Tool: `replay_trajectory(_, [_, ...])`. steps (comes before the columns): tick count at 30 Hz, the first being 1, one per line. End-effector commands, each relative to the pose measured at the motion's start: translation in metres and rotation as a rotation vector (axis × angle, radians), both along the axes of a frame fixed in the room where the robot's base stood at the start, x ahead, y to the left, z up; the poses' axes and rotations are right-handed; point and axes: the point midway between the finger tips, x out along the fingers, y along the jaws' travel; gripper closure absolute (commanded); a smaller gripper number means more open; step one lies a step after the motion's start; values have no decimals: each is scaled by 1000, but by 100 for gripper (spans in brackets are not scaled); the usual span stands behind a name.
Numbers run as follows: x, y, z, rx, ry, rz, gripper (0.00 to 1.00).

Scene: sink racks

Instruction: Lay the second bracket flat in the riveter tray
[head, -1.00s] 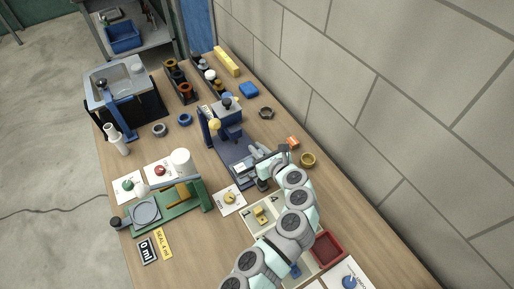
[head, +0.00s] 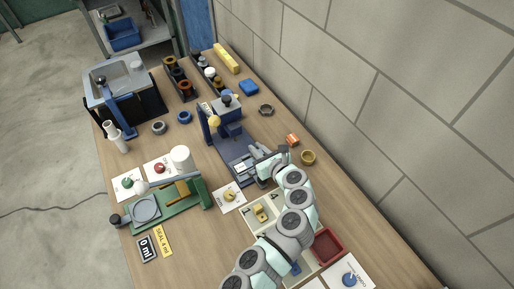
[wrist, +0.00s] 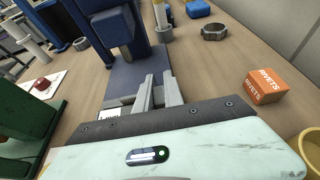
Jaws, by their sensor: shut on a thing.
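The blue riveter (head: 227,122) stands in the middle of the bench, with a dark blue base plate running toward my gripper. In the wrist view the base plate (wrist: 135,75) lies beyond my gripper. My gripper (head: 262,166) is over the near end of this base, where the tray is mostly hidden. Grey upright pieces at my gripper (wrist: 158,92) show in the wrist view above its dark edge. My gripper is shut on what I take to be a grey bracket. Its outline blends with the fingers, and I cannot tell whether it touches the tray.
An orange rivets box (head: 292,140) and a yellow ring (head: 308,158) stand right of my gripper. A green fixture (head: 165,205) is at left. A compartment tray (head: 250,222) and a red bin (head: 328,246) lie near my arm. The wall bounds the right.

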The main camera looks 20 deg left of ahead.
Motion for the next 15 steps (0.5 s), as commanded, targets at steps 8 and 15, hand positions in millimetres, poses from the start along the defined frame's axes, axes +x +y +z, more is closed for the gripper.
replay_trajectory(8, [0,0,0,1,0,1,100])
replay_trajectory(15, [0,0,0,0,0,1,70])
